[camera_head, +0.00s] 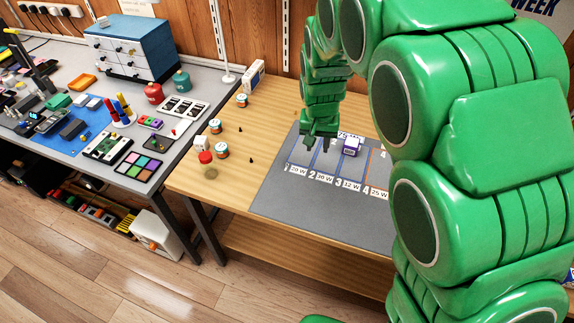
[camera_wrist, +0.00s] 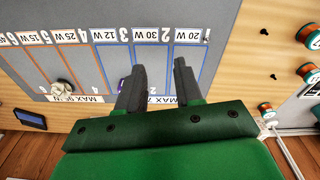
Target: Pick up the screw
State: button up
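My gripper (camera_head: 319,143) is above the grey mat (camera_head: 268,196), near its numbered lanes. In the wrist view my gripper (camera_wrist: 160,78) has its two dark fingers apart, with nothing between them. Two small dark pieces, possibly screws, stand on the wooden table left of the mat: one farther back (camera_head: 251,130) and one nearer (camera_head: 239,157). They also show at the right of the wrist view, one higher (camera_wrist: 264,32) and one lower (camera_wrist: 273,76). I cannot tell for sure which is the screw.
A purple and white block (camera_head: 352,146) is on the mat right of my gripper. A grey bench (camera_head: 196,92) full of parts adjoins. The mat's front is clear.

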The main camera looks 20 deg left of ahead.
send_near(287, 163)
jog(key=shift+n+t, duration=0.3)
jog(key=shift+n, duration=0.1)
jog(key=shift+w+f, duration=0.15)
jog(key=shift+f, duration=1.95)
jog(key=shift+w+f, duration=0.15)
jog(key=shift+f, duration=1.9)
grip_shut()
